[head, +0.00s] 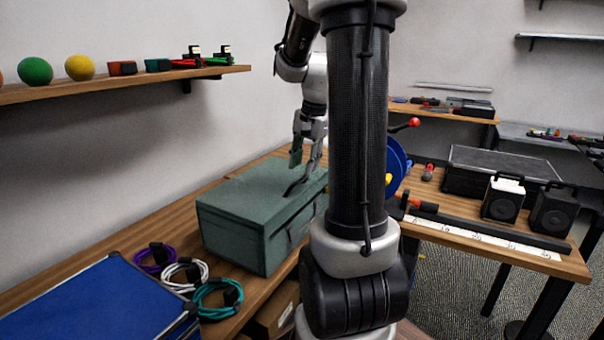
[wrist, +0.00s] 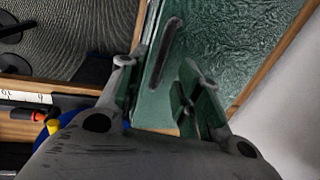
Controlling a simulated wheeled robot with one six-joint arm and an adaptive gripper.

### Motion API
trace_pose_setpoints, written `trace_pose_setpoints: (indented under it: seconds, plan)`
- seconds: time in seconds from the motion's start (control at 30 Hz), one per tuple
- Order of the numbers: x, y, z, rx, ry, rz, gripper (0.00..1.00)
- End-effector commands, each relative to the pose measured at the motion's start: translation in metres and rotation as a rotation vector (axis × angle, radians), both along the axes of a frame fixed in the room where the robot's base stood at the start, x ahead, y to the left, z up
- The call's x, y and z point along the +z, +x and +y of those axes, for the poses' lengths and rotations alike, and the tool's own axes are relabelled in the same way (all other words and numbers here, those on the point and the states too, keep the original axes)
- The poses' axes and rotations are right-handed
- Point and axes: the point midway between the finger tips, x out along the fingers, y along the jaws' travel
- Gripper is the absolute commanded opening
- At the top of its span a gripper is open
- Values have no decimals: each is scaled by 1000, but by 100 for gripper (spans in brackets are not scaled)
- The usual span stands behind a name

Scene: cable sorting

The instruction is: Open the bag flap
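A green box-shaped bag (head: 235,225) stands on the wooden bench in the head view, its top flap (head: 245,190) lying flat and closed. A dark strap handle (head: 300,185) lies on the flap; in the wrist view the handle (wrist: 165,52) shows against the green flap (wrist: 235,50). My gripper (head: 305,170) points down over the far right part of the bag top, close to the handle. In the wrist view my gripper (wrist: 160,95) has its fingers spread apart, with the handle showing beyond and between them. I cannot tell whether the fingertips touch the flap.
Purple, white and teal cable coils (head: 188,272) lie in front of the bag, beside a blue case (head: 95,300). A wall shelf (head: 130,85) with balls and small items is at the left. Speakers (head: 503,198) and a dark case (head: 500,170) stand on the right bench.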

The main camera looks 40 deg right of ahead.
Motion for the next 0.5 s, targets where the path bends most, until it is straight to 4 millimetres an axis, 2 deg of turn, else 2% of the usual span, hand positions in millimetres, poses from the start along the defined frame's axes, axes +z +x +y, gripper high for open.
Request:
trace_pose_setpoints:
  seconds: [0.03, 0.2, 0.5]
  plan:
    - [-9, 1, 1, 1, 3, 4, 34]
    - [-30, 5, 2, 1, 1, 2, 34]
    - [-36, 6, 2, 2, 0, 0, 34]
